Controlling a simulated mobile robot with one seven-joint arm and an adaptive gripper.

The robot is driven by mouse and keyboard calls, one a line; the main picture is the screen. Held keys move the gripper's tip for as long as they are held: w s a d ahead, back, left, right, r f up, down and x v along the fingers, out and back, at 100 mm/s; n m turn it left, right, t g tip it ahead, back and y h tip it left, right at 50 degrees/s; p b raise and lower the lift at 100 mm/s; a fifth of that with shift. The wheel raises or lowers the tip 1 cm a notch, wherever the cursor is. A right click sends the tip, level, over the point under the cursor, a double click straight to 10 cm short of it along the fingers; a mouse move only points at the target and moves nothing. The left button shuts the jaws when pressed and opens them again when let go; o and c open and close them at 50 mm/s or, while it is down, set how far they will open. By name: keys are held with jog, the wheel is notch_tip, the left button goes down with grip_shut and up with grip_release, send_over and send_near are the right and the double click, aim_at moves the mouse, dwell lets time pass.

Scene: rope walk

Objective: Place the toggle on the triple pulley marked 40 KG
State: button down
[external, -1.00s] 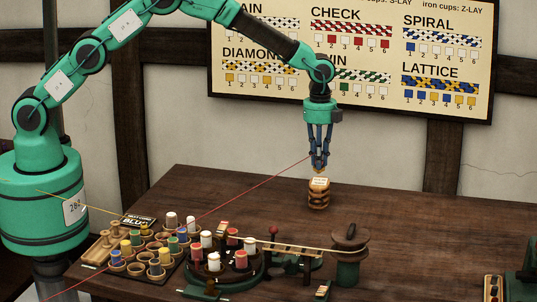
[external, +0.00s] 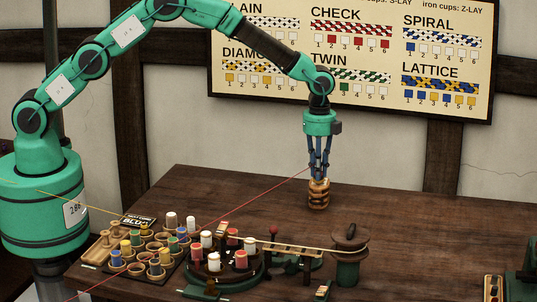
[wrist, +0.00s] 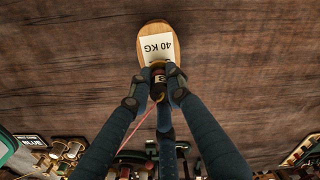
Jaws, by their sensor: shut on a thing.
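The triple pulley (external: 318,197), a stacked wooden block, stands on the table below my gripper (external: 319,177). In the wrist view its oval wooden top (wrist: 155,28) bears a white label (wrist: 157,47) reading 40 KG. My gripper is shut on the toggle (wrist: 158,84), a small dark piece with a reddish band, mostly hidden between the fingers. A red line runs from it down to the left. The fingertips are at the pulley's top, over its near edge in the wrist view. I cannot tell whether the toggle touches the pulley.
A rack of coloured bobbins (external: 150,250) and a round green braiding stand (external: 225,268) are at the front left. A green post with a wooden reel (external: 349,245) stands in front of the pulley. The table behind and right of the pulley is clear.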

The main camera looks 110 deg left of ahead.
jog(key=c, duration=1.6)
grip_release()
jog(key=shift+c, duration=0.2)
notch_tip(320, 180, up, 12)
jog(key=p, duration=0.2)
jog(key=shift+r, duration=0.1)
jog(key=shift+s+r, duration=0.1)
